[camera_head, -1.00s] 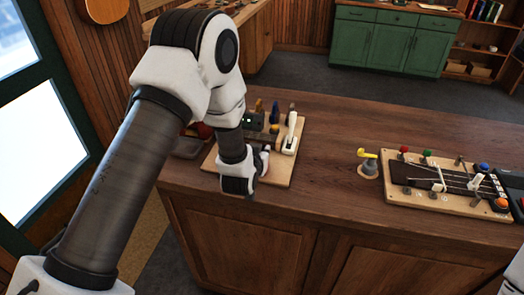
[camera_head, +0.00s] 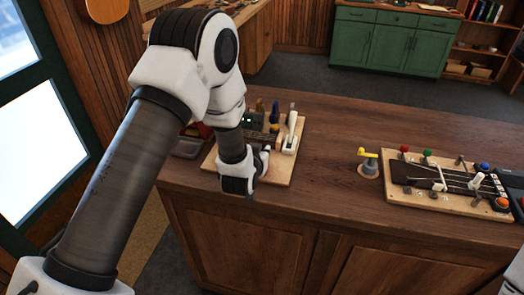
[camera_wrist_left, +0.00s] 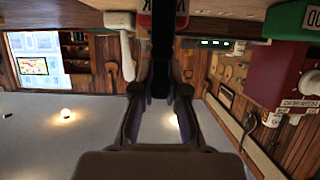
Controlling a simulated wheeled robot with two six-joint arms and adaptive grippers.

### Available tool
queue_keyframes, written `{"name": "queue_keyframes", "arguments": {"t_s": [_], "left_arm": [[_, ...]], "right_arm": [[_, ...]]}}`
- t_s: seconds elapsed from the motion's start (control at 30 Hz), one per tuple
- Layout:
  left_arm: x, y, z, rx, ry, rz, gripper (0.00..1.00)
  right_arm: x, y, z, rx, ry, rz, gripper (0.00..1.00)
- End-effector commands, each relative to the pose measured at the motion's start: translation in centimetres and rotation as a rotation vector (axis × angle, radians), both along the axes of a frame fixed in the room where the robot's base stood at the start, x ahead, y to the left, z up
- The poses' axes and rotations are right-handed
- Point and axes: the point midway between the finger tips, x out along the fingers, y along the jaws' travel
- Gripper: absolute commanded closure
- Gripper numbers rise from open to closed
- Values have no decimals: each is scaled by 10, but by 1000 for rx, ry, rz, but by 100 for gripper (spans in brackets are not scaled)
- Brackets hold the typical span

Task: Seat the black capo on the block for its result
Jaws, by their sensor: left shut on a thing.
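My left gripper (camera_head: 258,168) is low over the front of a light wooden board (camera_head: 280,176) on the left of the counter. My wrist hides much of the board and most of the fingers in the head view. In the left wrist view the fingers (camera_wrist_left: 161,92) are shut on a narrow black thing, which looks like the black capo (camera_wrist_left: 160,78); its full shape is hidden. A white lever (camera_head: 291,130) stands upright on the board's right side. I cannot tell which part is the block or whether the capo touches it. My right gripper is out of view.
Small upright tools (camera_head: 274,113) stand at the board's back. A red and grey box (camera_head: 187,146) is left of it. A yellow-handled grey post (camera_head: 369,165) and a board with strings and coloured knobs (camera_head: 450,205) stand to the right. The counter (camera_head: 328,150) between is clear.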

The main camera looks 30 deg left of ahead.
Motion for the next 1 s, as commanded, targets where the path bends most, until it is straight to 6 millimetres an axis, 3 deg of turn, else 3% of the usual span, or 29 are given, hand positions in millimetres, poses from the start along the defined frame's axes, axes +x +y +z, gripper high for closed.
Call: {"name": "queue_keyframes", "arguments": {"t_s": [0.47, 0.5, 0.83, 1.0], "left_arm": [[0, 0, -11, 0, -1, 0, 100], [0, 0, -10, 0, -1, 0, 77], [-1, 0, -9, 0, 0, 0, 77], [-14, -3, -3, 0, 1, -1, 77]], "right_arm": [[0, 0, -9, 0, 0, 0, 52], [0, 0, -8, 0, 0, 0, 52], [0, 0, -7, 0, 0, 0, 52], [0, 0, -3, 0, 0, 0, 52]]}}
